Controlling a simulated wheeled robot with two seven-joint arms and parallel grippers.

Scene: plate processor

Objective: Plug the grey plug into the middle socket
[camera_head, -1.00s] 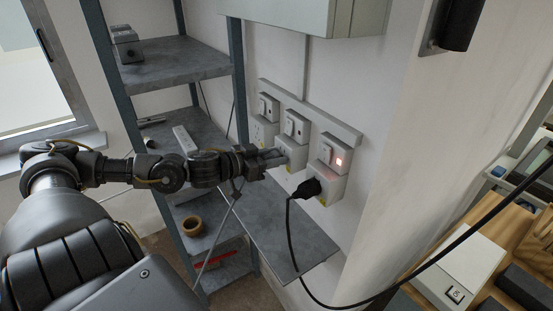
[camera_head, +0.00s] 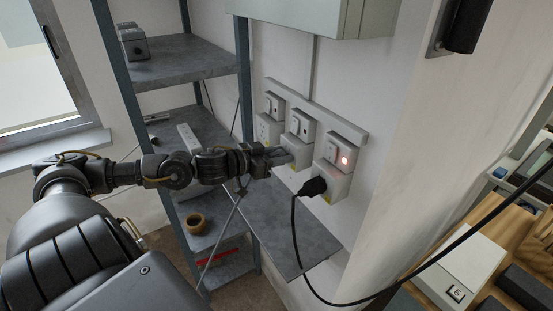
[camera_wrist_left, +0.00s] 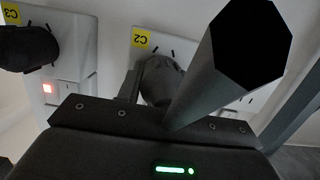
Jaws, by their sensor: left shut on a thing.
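My left gripper (camera_head: 278,158) is shut on the grey plug, right at the front of the middle socket (camera_head: 300,151). In the left wrist view the plug (camera_wrist_left: 161,82) looks dark and sits in front of the white socket face (camera_wrist_left: 190,27) with the yellow C2 label. The fingers and a large dark cylinder near the camera cover part of it. I cannot tell whether its pins are in the holes. A grey cord (camera_head: 222,229) hangs below the gripper. My right gripper is not in view.
A black plug (camera_head: 315,186) with a black cord is in the right socket (camera_head: 334,180), whose switch glows red. The left socket (camera_head: 267,128) is empty. A grey shelf rack (camera_head: 243,80) stands close to my left arm. A wall box (camera_head: 340,18) hangs above the sockets.

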